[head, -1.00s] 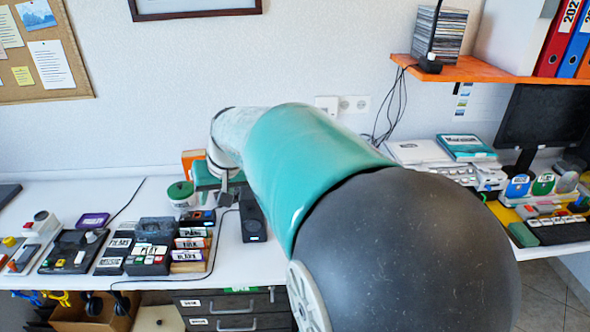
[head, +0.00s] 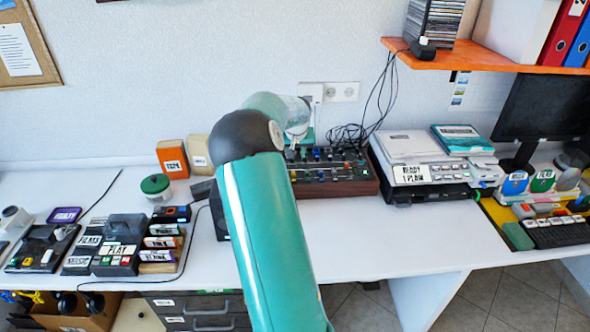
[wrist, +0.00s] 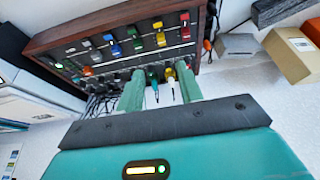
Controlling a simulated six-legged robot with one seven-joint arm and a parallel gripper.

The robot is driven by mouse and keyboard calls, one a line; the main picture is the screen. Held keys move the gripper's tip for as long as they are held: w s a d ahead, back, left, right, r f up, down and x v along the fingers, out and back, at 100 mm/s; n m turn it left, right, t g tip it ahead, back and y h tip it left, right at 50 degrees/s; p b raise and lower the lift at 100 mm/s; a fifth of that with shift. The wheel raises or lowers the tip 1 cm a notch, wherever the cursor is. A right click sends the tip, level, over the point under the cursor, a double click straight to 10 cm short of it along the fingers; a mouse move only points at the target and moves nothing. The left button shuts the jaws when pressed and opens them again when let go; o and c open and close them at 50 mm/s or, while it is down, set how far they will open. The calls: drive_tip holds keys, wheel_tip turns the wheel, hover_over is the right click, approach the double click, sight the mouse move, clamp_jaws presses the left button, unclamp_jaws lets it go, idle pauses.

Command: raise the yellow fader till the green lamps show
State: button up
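A wooden-sided mixer (head: 360,188) stands on the white desk by the wall. In the wrist view its panel (wrist: 112,62) carries rows of coloured caps. A yellow cap (wrist: 161,40) sits beside a green one, with another yellow cap above it in the picture; I cannot tell which is the yellow fader. My gripper (wrist: 160,76) is open, its two green fingers apart at the mixer's edge. Green and yellow plugs show between them, and nothing is visibly held. A small green light (wrist: 60,66) glows at the panel's left. In the head view my wrist hides part of the mixer.
A white machine labelled READY 1 PLAIN (head: 410,172) stands right of the mixer. Loose black cables (head: 350,132) lie behind it. An orange box (head: 172,158) and a green-lidded jar (head: 156,187) stand to the left. An orange shelf (head: 480,58) hangs above right.

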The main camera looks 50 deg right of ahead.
sight(293, 173)
drive_tip(key=x, duration=1.3)
drive_tip(key=shift+w+a+f, duration=0.1)
drive_tip(key=shift+a+f, duration=0.05)
drive_tip(key=shift+f, duration=0.05)
clamp_jaws()
